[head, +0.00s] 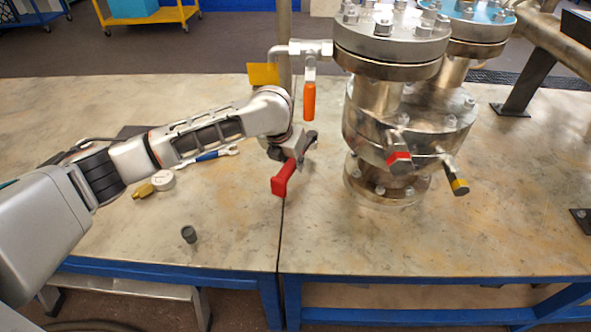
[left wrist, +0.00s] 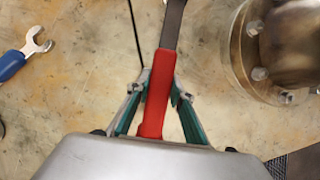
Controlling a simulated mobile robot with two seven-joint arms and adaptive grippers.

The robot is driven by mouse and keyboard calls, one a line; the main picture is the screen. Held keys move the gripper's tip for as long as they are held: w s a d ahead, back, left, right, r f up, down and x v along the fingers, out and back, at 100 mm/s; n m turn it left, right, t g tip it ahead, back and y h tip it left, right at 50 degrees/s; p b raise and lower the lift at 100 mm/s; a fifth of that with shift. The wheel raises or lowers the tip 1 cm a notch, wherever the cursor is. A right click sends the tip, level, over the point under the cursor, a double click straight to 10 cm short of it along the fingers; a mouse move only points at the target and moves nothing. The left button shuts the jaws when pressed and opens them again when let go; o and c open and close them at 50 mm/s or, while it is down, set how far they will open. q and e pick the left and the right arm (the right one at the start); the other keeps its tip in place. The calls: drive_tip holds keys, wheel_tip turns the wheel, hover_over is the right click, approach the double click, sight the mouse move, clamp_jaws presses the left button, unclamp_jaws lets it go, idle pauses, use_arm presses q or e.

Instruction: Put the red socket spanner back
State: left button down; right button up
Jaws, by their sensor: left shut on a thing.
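The red socket spanner has a red handle (head: 283,178) and a dark grey shaft. My left gripper (head: 292,152) is shut on its red handle, left of the flanged vessel (head: 412,118). In the left wrist view the red handle (left wrist: 158,95) lies between the two green-lined fingers (left wrist: 160,90), and the grey shaft runs to the top edge, where its end is cut off. The spanner's height over the bench cannot be told exactly. My right gripper is not in view.
An orange-handled valve (head: 309,100) and a yellow tag (head: 263,74) stand just behind the gripper. A blue spanner (head: 213,155), a round gauge (head: 163,180), a brass fitting (head: 143,191) and a small dark cylinder (head: 189,234) lie on the bench (head: 235,225). The front middle is clear.

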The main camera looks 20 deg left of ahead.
use_arm(q)
drive_tip(key=shift+w+r, duration=0.1)
drive_tip(key=shift+w, duration=0.2)
wheel_tip(320, 180, down, 3)
drive_tip(key=shift+s+r+b, duration=0.1)
drive_tip(key=shift+b, duration=0.55)
drive_tip(key=shift+f, duration=0.3)
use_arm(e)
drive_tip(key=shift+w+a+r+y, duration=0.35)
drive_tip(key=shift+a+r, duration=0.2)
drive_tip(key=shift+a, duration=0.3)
use_arm(q)
drive_tip(key=c, duration=1.9)
unclamp_jaws()
drive_tip(key=shift+o, duration=0.6)
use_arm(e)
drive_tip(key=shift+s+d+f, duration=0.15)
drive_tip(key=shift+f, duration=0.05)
